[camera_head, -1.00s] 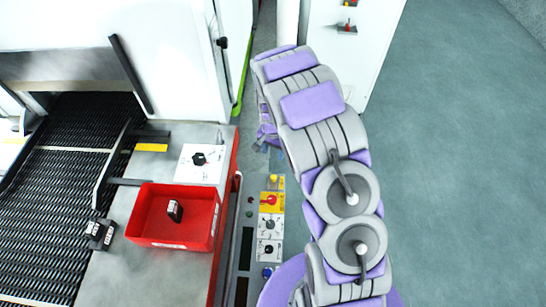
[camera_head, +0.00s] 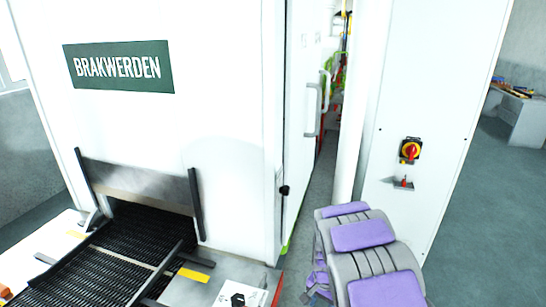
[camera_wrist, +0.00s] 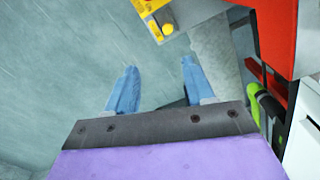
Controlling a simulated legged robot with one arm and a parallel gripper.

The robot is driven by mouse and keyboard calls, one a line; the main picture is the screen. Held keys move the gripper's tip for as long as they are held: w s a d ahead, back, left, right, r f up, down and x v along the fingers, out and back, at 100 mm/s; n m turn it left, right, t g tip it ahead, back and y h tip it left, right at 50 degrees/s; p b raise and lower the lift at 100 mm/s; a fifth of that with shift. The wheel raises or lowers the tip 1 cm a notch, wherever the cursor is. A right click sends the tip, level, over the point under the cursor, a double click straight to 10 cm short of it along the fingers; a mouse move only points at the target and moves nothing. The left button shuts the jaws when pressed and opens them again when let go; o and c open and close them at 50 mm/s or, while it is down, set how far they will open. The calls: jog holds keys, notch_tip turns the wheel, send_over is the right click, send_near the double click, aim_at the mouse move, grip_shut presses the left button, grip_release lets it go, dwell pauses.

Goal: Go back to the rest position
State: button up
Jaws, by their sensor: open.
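My gripper (camera_wrist: 158,88) is open and empty in the wrist view. Its two blue fingers stand well apart, with grey floor and a grey surface beyond them. In the head view my arm (camera_head: 375,250), grey with purple pads, rises from the bottom right edge in front of the white cabinet. Its lower part is cut off by the frame. The gripper end is mostly hidden behind the arm there.
The white BRAKWERDEN machine (camera_head: 190,130) with its black mesh belt (camera_head: 85,265) fills the left. A white cabinet (camera_head: 430,90) with a red and yellow switch (camera_head: 410,150) stands right. Open floor (camera_head: 490,220) lies farther right. A red panel (camera_wrist: 275,35) is near my gripper.

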jog(key=s+a+r+n+g, duration=0.1)
jog(key=s+r+n, duration=0.2)
jog(key=s+r, duration=0.8)
jog(key=s+r+n, duration=0.2)
jog(key=s+r, duration=0.7)
jog(key=s, duration=0.5)
jog(key=s+r+n, duration=0.1)
jog(key=s+n, duration=0.1)
jog(key=s, duration=0.8)
jog(key=shift+s+a+r+n+g, duration=0.3)
jog(key=shift+s+a+r, duration=0.05)
jog(key=shift+s+a, duration=0.05)
